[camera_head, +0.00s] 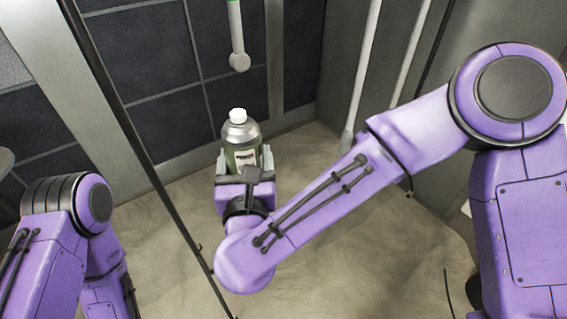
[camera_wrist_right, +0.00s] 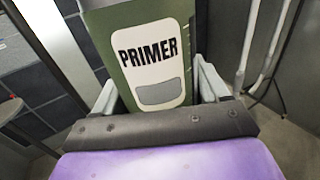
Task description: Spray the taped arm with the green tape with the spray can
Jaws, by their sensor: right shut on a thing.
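The spray can (camera_head: 241,138) is a green bottle with a white cap and a label, standing upright in my right gripper (camera_head: 243,160). In the right wrist view the can (camera_wrist_right: 112,55) shows the word PRIMER, and the gripper fingers (camera_wrist_right: 157,95) are shut on its two sides. The taped arm (camera_head: 237,35) is a light grey rod hanging from the top edge of the head view, with a round end. My left gripper is out of view.
A thin dark pole (camera_head: 120,120) runs diagonally between my left arm and the can. Pale rods (camera_head: 361,70) stand right of the can, by a grey wall. A dark tiled wall (camera_head: 160,65) is behind. The floor (camera_head: 350,260) in front looks mostly clear.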

